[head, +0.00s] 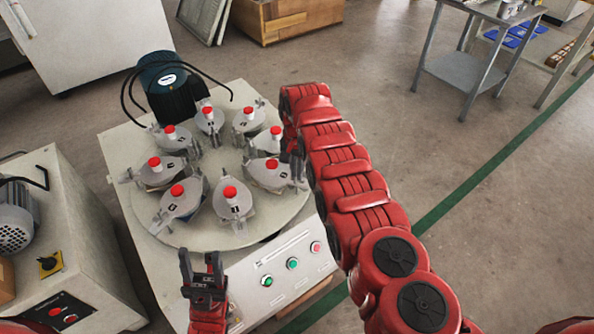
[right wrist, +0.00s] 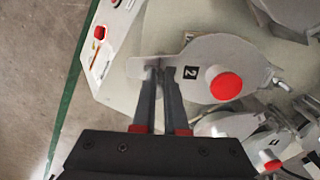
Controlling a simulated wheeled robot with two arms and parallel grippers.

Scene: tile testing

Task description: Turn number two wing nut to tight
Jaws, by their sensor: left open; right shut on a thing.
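Several grey lidded pots with red caps stand in a ring on a round turntable (head: 190,240). The pot marked 2 (right wrist: 215,52) has a red cap (right wrist: 226,86) and a flat grey lug on its side. My right gripper (right wrist: 160,75) is shut at this lug, where the wing nut (right wrist: 150,62) sits, largely hidden between the fingers. In the head view my right gripper (head: 297,172) reaches down beside the pot at the turntable's right. My left gripper (head: 201,262) is open and empty, in front of the turntable, fingers pointing up.
A control panel (head: 281,272) with green and red buttons slopes at the machine's front. A dark motor with cables (head: 170,88) stands at its back. Another machine (head: 75,255) is at left. The neighbouring pot (right wrist: 245,150) is close to my right gripper. Open floor lies right.

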